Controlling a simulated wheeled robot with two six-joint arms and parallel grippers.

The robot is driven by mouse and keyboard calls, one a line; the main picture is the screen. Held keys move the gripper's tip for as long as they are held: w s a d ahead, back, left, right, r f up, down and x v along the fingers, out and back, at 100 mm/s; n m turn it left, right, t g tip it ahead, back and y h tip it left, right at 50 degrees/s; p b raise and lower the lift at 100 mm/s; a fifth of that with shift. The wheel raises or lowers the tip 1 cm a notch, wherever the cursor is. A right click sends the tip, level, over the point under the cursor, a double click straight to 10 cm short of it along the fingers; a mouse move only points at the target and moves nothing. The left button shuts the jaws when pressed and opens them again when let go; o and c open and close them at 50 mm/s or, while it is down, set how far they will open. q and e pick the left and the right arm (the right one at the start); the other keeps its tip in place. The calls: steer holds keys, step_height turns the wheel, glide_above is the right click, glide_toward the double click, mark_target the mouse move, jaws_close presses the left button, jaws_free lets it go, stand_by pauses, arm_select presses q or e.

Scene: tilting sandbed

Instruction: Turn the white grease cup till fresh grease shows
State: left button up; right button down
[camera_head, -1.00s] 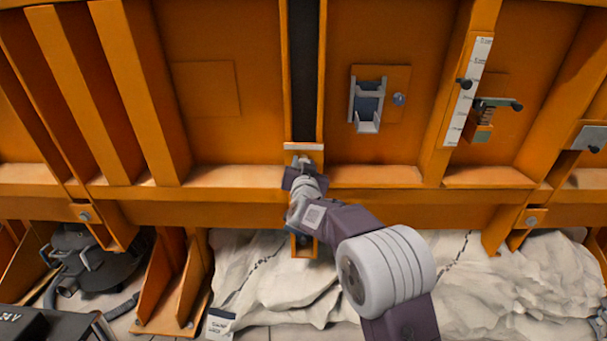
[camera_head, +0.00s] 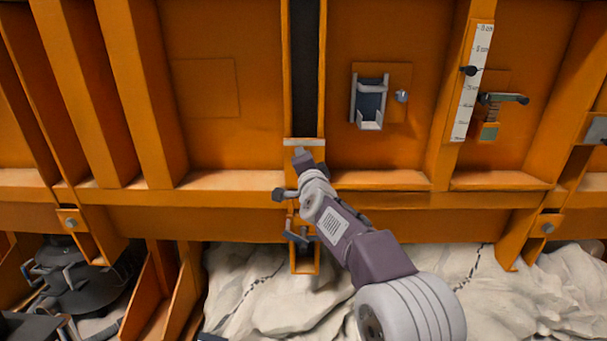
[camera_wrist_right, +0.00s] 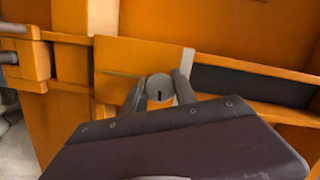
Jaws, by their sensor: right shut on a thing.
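The white grease cup (camera_wrist_right: 160,87) shows in the right wrist view as a small round, pale grey-white end with a dark slot. It sits between the two grey fingers of my right gripper (camera_wrist_right: 158,91), which is shut on it. In the head view my right gripper (camera_head: 296,178) is tilted against the orange frame, just below the dark vertical strip, and hides the cup. I see no grease around the cup in either view. My left gripper is not in view.
An orange bracket with a grey handle (camera_head: 301,237) hangs just below my right gripper. To the right are a latch-like fitting (camera_head: 370,103), a white scale (camera_head: 472,85) and a spring lever (camera_head: 503,99).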

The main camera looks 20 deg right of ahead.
steer(key=shift+f+m+b, duration=0.1)
steer(key=shift+m+b, duration=0.9)
steer(key=shift+m, duration=0.1)
steer(key=c, duration=1)
jaws_free()
steer(key=s+f+b, duration=0.1)
steer(key=s+b, duration=0.1)
steer(key=s, duration=0.7)
steer(key=shift+a, duration=0.45)
steer(key=shift+f, duration=0.1)
